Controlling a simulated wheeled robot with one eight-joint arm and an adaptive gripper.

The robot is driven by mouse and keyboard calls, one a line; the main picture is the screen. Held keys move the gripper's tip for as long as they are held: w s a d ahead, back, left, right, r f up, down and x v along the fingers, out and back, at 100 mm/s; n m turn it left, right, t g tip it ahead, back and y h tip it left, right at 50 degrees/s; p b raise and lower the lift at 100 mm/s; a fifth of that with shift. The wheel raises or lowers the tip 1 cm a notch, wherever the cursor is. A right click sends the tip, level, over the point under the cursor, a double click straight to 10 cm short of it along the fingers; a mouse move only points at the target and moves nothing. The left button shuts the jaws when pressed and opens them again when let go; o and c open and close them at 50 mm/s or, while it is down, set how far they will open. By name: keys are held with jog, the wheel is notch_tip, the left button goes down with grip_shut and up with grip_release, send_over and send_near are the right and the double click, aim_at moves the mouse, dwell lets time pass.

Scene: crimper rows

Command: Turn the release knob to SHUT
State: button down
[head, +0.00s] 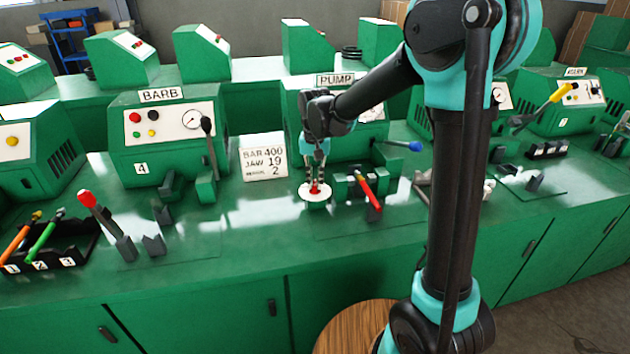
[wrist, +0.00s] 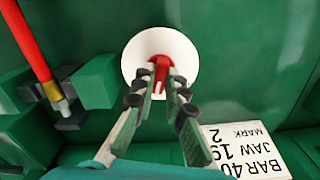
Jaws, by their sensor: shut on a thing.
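The release knob (head: 315,188) is small and red. It stands on a round white dial plate (head: 304,195) on the bench in front of the PUMP machine, left of a red-handled lever. My gripper (head: 316,180) reaches down from above with its fingers on the knob. In the wrist view, my gripper (wrist: 160,82) is shut on the knob (wrist: 160,66), one finger on each side, over the white plate (wrist: 135,52). No lettering on the plate can be read, so I cannot tell the knob's setting.
A red-handled lever (head: 367,190) and a blue-handled lever (head: 403,145) are close on the right. A card (head: 263,163) reading BAR 400, JAW 19 stands left. The BARB machine (head: 155,140) is further left. A rack (head: 55,243) of coloured handles lies at the front left.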

aim_at(315, 183)
jog(key=n, duration=0.6)
jog(key=shift+n, duration=0.3)
jog(key=n, duration=0.6)
dwell(0.4)
jog(key=c, duration=1.6)
grip_release()
jog(key=shift+o, duration=0.2)
notch_tip(315, 183, up, 12)
